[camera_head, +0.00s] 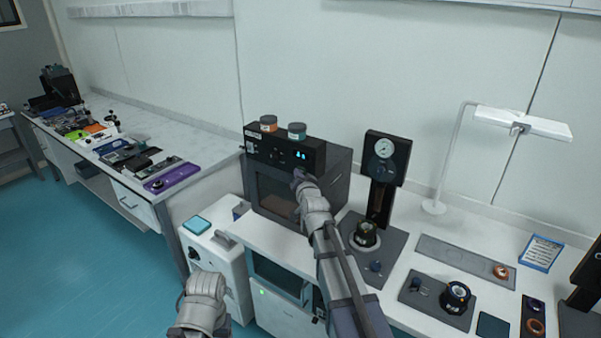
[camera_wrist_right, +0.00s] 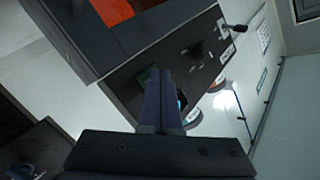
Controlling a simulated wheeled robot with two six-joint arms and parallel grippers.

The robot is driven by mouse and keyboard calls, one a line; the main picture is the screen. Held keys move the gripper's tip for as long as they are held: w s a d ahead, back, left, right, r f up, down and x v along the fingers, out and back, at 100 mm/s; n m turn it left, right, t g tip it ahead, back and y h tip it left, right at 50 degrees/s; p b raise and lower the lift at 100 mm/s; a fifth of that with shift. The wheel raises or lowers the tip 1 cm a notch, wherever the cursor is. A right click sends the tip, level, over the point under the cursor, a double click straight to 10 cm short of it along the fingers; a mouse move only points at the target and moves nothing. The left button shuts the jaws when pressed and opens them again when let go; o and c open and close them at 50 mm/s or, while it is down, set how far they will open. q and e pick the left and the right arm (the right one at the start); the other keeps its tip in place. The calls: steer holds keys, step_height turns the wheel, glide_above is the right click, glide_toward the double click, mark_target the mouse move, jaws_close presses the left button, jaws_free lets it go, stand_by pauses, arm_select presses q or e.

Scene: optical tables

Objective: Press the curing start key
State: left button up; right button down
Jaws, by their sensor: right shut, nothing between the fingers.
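The curing oven is a dark box (camera_head: 340,165) with a glass door and a black control panel (camera_head: 262,147) along its top front. The panel has small knobs or keys and a lit blue display (camera_head: 301,155). The panel also shows in the right wrist view (camera_wrist_right: 205,75), where a dark green patch (camera_wrist_right: 144,76) lies beside the fingertips. I cannot tell which part is the start key. My right gripper (camera_head: 298,175) is shut and empty, just in front of the panel's lower right part. Its fingers (camera_wrist_right: 160,72) overlap the panel in the wrist view; contact is unclear.
Two small jars, one orange-lidded (camera_head: 268,123) and one teal-lidded (camera_head: 297,130), stand on the oven. A gauge stand (camera_head: 384,165) is close on the right. A lamp (camera_head: 520,124) stands farther right. A white cabinet (camera_head: 215,265) is at lower left.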

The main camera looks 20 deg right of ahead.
stand_by(0.3)
steer(key=shift+s+a, duration=0.5)
steer(key=shift+a, duration=0.1)
steer(key=shift+s+a, duration=0.8)
steer(key=shift+a, duration=0.2)
steer(key=shift+s+a, duration=0.75)
steer(key=shift+a, duration=0.25)
steer(key=s+a+f+n+g, duration=0.3)
steer(key=s+a+f+g, duration=0.2)
steer(key=s+f, duration=0.3)
steer(key=s+a+f+n+g, duration=0.3)
steer(key=s+a+f+g, duration=0.3)
steer(key=s, duration=0.3)
steer(key=s+a+f+n+g, duration=0.2)
steer(key=s+n, duration=0.1)
steer(key=s, duration=0.5)
steer(key=s+a+f+n+g, duration=0.2)
steer(key=s+n+g, duration=0.1)
steer(key=s, duration=0.6)
steer(key=shift+a+f+n+y, duration=0.3)
steer(key=shift+a+f+y, duration=0.05)
steer(key=shift+a+y, duration=0.05)
